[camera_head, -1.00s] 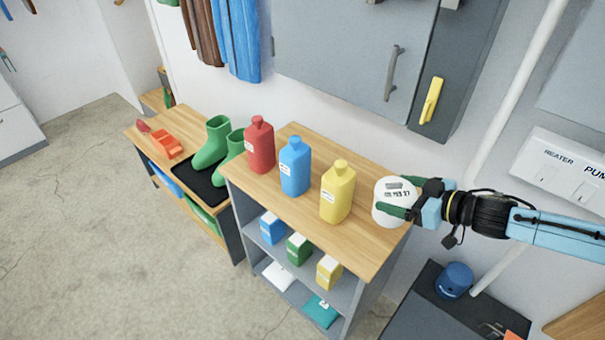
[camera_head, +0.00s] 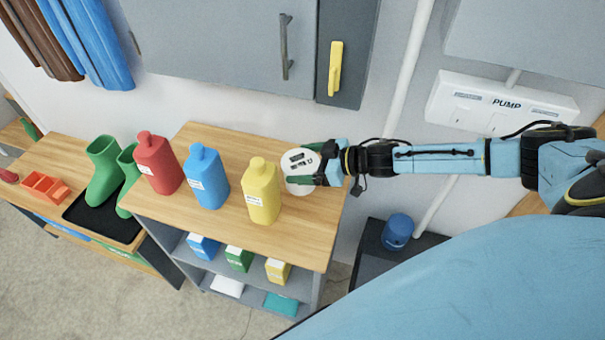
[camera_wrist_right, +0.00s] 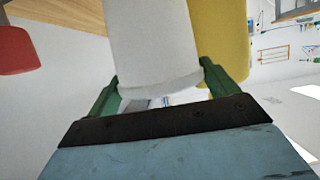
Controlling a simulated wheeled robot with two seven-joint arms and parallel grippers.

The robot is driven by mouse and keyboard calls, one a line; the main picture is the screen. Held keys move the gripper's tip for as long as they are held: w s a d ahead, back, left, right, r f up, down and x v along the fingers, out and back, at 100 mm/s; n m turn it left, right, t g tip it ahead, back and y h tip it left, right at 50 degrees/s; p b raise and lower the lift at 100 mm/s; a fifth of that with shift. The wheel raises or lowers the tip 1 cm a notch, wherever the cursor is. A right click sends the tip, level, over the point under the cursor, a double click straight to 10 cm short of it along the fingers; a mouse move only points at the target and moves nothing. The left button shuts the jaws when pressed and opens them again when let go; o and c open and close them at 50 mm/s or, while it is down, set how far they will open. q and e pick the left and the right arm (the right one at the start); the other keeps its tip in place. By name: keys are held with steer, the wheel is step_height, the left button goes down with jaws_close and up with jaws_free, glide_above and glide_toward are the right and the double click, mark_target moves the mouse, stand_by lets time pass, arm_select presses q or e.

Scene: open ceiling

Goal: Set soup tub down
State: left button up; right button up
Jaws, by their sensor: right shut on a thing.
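The soup tub is a white round tub (camera_head: 299,166) with dark print on it, at the right end of the wooden shelf top (camera_head: 290,236), right of the yellow bottle. My right gripper (camera_head: 318,166) comes in from the right and is shut on the tub. In the right wrist view the white tub (camera_wrist_right: 152,45) sits between the green fingers (camera_wrist_right: 163,85), with yellow close behind it. I cannot tell whether the tub's base touches the wood. My left gripper is not in view.
Red (camera_head: 157,165), blue (camera_head: 206,178) and yellow (camera_head: 262,192) bottles stand in a row on the shelf top. Green boots (camera_head: 103,170) stand on a lower bench at left. A blue canister (camera_head: 398,231) is below right. Bare wood lies in front of the tub.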

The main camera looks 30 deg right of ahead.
step_height(320, 180, down, 4)
steer(key=shift+r+b, duration=0.2)
steer(key=shift+b, duration=0.15)
steer(key=shift+r, duration=0.1)
steer(key=shift+f, duration=0.2)
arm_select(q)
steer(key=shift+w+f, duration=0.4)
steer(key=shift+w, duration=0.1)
arm_select(e)
steer(key=o, duration=1.1)
